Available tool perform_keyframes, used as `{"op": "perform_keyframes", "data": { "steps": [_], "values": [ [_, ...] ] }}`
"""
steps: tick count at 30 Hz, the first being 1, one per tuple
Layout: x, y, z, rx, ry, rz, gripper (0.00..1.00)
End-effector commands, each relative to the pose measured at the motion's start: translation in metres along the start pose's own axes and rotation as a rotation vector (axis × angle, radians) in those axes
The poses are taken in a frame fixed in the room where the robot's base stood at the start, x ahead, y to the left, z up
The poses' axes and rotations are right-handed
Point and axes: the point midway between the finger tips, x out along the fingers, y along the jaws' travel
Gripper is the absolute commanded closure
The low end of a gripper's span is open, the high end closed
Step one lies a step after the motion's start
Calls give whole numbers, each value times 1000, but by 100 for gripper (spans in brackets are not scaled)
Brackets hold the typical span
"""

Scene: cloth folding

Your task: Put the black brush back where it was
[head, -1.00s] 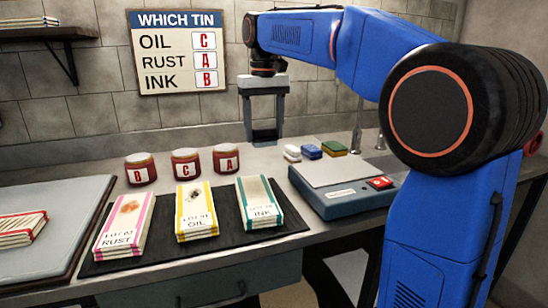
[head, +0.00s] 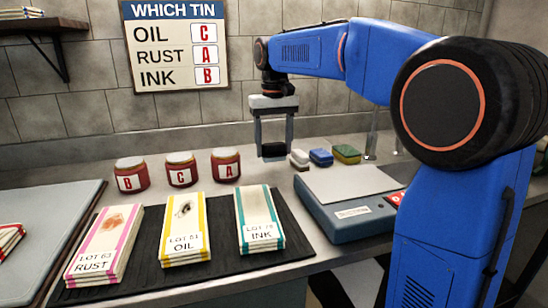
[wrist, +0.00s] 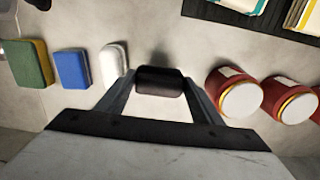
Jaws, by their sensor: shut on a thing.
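My gripper (head: 273,148) is shut on the black brush (wrist: 160,82), a dark block between the fingertips in the wrist view. In the head view the brush (head: 273,157) shows as a dark shape low between the fingers, at or just above the counter; I cannot tell if it touches. It is between red tin A (head: 226,165) and the white brush (head: 299,159), roughly in line with the row of brushes. The white brush (wrist: 113,64) is apart from it in the wrist view.
A blue block (head: 321,157) and a green-yellow block (head: 347,154) continue the row, with a scale (head: 340,214) in front. Tins B (head: 131,174) and C (head: 181,169) stand left. A dark mat (head: 148,276) holds three cloth stacks.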

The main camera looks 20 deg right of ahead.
Motion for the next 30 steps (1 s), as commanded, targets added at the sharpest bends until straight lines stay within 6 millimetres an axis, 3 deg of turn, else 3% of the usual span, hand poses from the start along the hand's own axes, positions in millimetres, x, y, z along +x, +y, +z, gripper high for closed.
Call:
{"op": "perform_keyframes", "data": {
  "steps": [8,20,21,30],
  "values": [
    [34,0,0,0,-1,0,68],
    [39,0,0,0,-1,0,68],
    [38,0,0,0,-1,0,32],
    [38,0,0,0,0,0,32]
  ]
}}
